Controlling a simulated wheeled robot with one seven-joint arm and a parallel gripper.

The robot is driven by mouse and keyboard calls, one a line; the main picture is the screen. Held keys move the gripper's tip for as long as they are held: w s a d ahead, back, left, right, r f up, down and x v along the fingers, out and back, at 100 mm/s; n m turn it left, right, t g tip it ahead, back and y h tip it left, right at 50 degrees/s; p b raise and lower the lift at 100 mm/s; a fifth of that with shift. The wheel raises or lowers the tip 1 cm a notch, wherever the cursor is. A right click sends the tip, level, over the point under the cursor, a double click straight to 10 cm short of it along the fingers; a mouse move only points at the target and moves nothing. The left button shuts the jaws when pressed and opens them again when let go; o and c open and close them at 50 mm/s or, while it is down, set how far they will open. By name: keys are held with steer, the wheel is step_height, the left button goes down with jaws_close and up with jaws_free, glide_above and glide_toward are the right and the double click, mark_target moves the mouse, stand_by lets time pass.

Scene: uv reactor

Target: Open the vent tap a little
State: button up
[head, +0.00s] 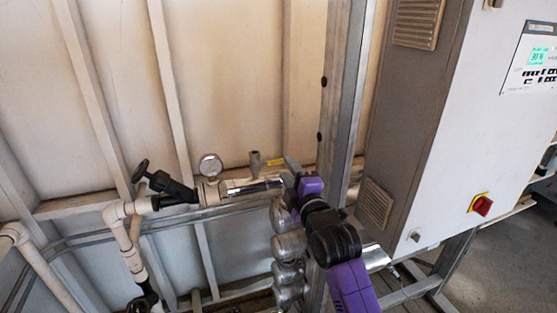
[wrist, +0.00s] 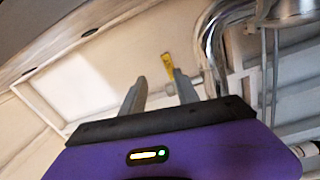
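The vent tap (head: 256,162) is a small grey fitting on top of the horizontal pipe in the head view, with a yellow lever (head: 275,162) pointing right. In the wrist view the yellow lever (wrist: 168,66) shows just beyond my fingertips, nearer the right finger. My gripper (head: 291,164) is just right of the lever in the head view. In the wrist view my gripper (wrist: 160,78) has its two grey fingers apart, with nothing held between them. I cannot tell whether a finger touches the lever. The tap's body is not clear in the wrist view.
A round pressure gauge (head: 210,166) and a black-handled valve (head: 165,185) stand left along the pipe. Shiny steel pipework (head: 288,246) lies below my gripper. A metal post (head: 345,100) and a grey cabinet (head: 405,120) stand close on the right.

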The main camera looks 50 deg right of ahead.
mark_target(279, 163)
steer(key=w+d, duration=0.1)
steer(key=w, duration=0.1)
steer(key=w+d+f+n+p, duration=0.1)
steer(key=w, duration=0.1)
steer(key=w+d+n, duration=0.1)
steer(key=w, duration=0.2)
steer(key=shift+d+f+g+p, duration=0.2)
steer(key=shift+d+g+p, duration=0.1)
steer(key=shift+p, duration=0.1)
jaws_close()
stand_by(1.3)
